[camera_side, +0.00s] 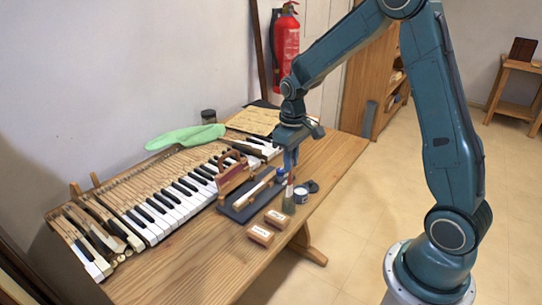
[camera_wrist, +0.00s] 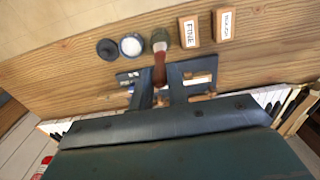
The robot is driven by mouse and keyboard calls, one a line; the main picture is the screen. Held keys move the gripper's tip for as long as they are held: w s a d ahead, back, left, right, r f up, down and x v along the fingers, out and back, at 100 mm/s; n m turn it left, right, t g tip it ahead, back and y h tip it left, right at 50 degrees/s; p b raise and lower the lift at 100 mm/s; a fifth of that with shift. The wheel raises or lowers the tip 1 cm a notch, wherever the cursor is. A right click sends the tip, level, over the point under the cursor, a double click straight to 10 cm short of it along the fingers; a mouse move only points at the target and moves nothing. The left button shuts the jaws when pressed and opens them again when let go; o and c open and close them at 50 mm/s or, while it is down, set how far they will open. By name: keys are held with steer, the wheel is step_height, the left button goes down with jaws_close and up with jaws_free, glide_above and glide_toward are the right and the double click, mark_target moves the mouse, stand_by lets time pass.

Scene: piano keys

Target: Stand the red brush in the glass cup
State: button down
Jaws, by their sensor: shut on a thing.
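The red brush (camera_side: 290,186) hangs roughly upright below my gripper (camera_side: 290,165), which is shut on it. In the wrist view the brush's reddish handle (camera_wrist: 160,68) runs between the two fingers of my gripper (camera_wrist: 159,78). The glass cup (camera_side: 289,206) is small and greenish and stands on the table directly under the brush. In the wrist view the cup (camera_wrist: 160,36) lies at the brush's far end, and the two overlap. I cannot tell whether the brush's lower end is inside the cup or just above it.
A white-filled jar (camera_side: 301,195) and a dark lid (camera_side: 311,186) sit right of the cup. Two labelled wooden boxes (camera_side: 261,234) (camera_side: 277,218) stand in front. A dark tray (camera_side: 239,213) with tools lies left, beside the piano keys (camera_side: 170,208). The table's front edge is near.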

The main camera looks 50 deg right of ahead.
mark_target(290, 180)
steer(key=shift+f, duration=1.95)
steer(key=c, duration=1.3)
jaws_free()
step_height(290, 180, up, 13)
steer(key=shift+f, duration=0.15)
steer(key=shift+r, duration=0.55)
